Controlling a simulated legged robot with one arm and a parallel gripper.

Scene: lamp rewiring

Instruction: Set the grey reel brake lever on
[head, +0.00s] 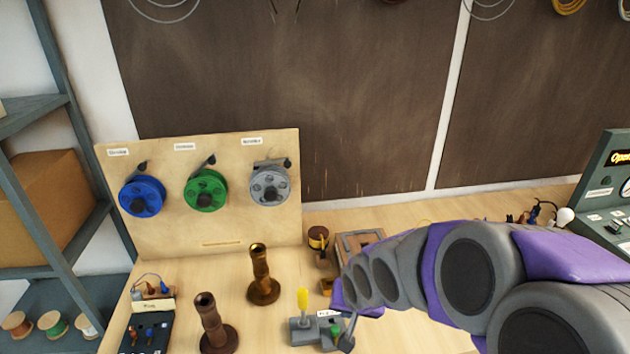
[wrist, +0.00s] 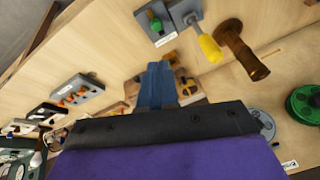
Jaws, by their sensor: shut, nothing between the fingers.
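The grey reel (head: 269,187) hangs at the right of the upright plywood board, beside the green reel (head: 205,190) and blue reel (head: 142,196). Its brake lever (head: 288,162) is a small dark arm with a knob at the reel's upper right. Whether it touches the rim is too small to tell. In the wrist view, part of the grey reel (wrist: 263,124) shows at the right, behind my gripper's body; its lever cannot be made out there. My gripper (wrist: 157,72) is shut and empty, its blue fingers together above the bench, away from the lever. The head view does not show its fingertips clearly.
Two brown turned posts (head: 262,274) (head: 211,325) stand on the bench before the board. A grey box with a yellow handle (head: 303,300) and a green button (head: 335,329) is near my arm. A wooden fixture (head: 360,241) lies right of the board. The reels' fronts look clear.

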